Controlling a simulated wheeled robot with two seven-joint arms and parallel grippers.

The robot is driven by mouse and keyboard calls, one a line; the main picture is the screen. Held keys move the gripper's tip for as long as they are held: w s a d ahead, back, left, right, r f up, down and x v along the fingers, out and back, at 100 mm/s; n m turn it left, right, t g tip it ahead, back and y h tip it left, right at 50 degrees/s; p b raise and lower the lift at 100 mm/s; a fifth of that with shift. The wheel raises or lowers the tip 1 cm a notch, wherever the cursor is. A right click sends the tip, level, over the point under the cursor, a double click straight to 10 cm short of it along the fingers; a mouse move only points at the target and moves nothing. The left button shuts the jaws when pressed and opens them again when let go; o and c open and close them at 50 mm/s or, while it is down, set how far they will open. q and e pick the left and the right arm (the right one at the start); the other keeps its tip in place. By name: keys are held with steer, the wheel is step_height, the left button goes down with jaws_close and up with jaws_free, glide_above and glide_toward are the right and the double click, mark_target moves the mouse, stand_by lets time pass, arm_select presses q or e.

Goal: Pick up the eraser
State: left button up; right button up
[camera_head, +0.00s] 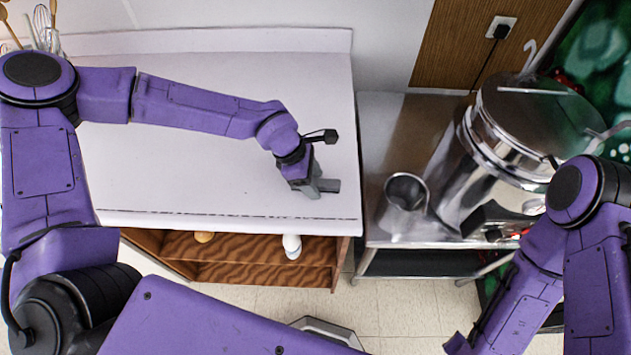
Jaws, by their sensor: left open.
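My left gripper (318,187) is low over the right part of the white counter (230,185), close to its right edge. Its jaws are open, seen small and from above. I cannot make out an eraser for certain: small grey shapes at the fingertips may be only the fingers, and the gripper hides the counter under it. My right arm comes in at the right and runs down out of the picture; its gripper is not in view.
Right of the counter, a metal cart (385,120) bears a large steel urn (490,150) and a steel pitcher (405,200). Below the counter, an open wooden shelf (240,250) holds a white object (291,245) and a tan one (204,237). The counter's middle looks clear.

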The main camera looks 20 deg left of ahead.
arm_select(q)
jaws_close()
step_height(320, 180, up, 3)
steer(key=shift+w+f+b, duration=0.1)
steer(key=shift+b, duration=0.95)
steer(key=s+d+r+b, duration=0.4)
steer(key=s+d+r, duration=0.4)
steer(key=s+r, duration=0.2)
steer(key=shift+s+r, duration=0.15)
steer(key=shift+s, duration=0.7)
steer(key=c, duration=0.9)
jaws_free()
steer(key=shift+c, duration=0.2)
steer(key=shift+w, duration=0.1)
steer(key=shift+c, duration=0.4)
